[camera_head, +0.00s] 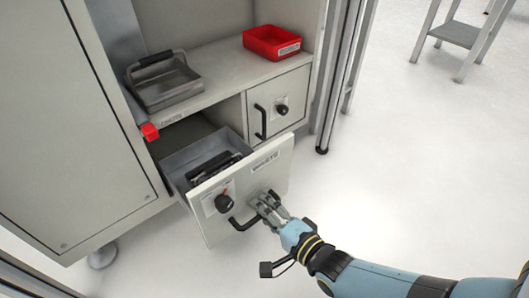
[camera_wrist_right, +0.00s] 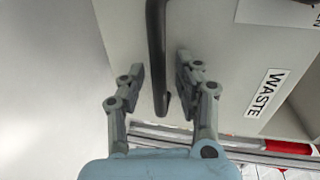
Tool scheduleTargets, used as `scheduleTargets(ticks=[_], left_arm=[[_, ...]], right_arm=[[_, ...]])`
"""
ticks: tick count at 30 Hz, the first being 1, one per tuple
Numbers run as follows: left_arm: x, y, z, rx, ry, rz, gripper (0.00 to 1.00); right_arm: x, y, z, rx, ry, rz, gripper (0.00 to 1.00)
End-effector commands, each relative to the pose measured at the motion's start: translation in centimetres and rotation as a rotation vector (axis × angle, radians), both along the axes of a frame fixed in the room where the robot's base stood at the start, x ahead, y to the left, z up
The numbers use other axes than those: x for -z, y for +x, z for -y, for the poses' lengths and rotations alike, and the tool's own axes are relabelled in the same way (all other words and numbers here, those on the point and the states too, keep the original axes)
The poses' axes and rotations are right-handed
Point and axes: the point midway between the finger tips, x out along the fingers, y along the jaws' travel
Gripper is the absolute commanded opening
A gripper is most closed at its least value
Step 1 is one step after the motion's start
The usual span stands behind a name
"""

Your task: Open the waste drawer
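The waste drawer (camera_head: 268,185), a light grey front labelled WASTE, stands pulled out of the cabinet. Dark items lie inside its grey tray. Its black bar handle (camera_head: 243,222) is low on the front, and a black knob sits above it. My right gripper (camera_head: 268,208) is at the right end of the handle. In the right wrist view, the fingers of my right gripper (camera_wrist_right: 160,72) are apart, one on each side of the black handle (camera_wrist_right: 156,40), with gaps showing. The WASTE label (camera_wrist_right: 264,93) is to the right. My left gripper is out of view.
A grey metal tray (camera_head: 165,85) and a red bin (camera_head: 271,42) stand on the shelf above. A red block (camera_head: 150,132) is at the shelf's left edge.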

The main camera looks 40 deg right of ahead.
Motion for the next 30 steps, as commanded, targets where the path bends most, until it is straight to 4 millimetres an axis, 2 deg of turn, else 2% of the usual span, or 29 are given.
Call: scheduleTargets(ticks=[11,14,20,24,25,26,27,29,30], left_arm=[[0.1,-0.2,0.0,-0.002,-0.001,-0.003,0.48],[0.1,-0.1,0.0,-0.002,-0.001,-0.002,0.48],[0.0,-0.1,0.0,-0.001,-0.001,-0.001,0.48],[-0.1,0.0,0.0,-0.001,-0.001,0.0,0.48],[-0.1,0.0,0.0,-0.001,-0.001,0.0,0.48],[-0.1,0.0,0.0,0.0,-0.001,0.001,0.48],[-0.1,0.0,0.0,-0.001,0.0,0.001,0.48],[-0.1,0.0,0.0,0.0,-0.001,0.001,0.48],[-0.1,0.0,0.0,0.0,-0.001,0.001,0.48]], right_arm=[[-0.4,-0.1,0.0,0.0,-0.001,-0.001,0.36],[-1.4,-0.1,0.0,0.0,-0.001,0.001,0.36],[-4.9,0.1,0.0,-0.001,-0.001,0.01,0.36],[-7.6,0.3,0.0,-0.001,0.0,0.017,0.72],[-8.1,0.3,0.0,-0.001,0.001,0.017,0.75],[-8.6,0.3,0.0,-0.001,0.001,0.018,0.75],[-9.1,0.4,0.0,-0.001,0.001,0.019,0.7],[-9.7,0.4,0.0,0.0,0.002,0.017,0.36],[-9.9,0.3,0.0,0.0,0.001,0.013,0.36]])
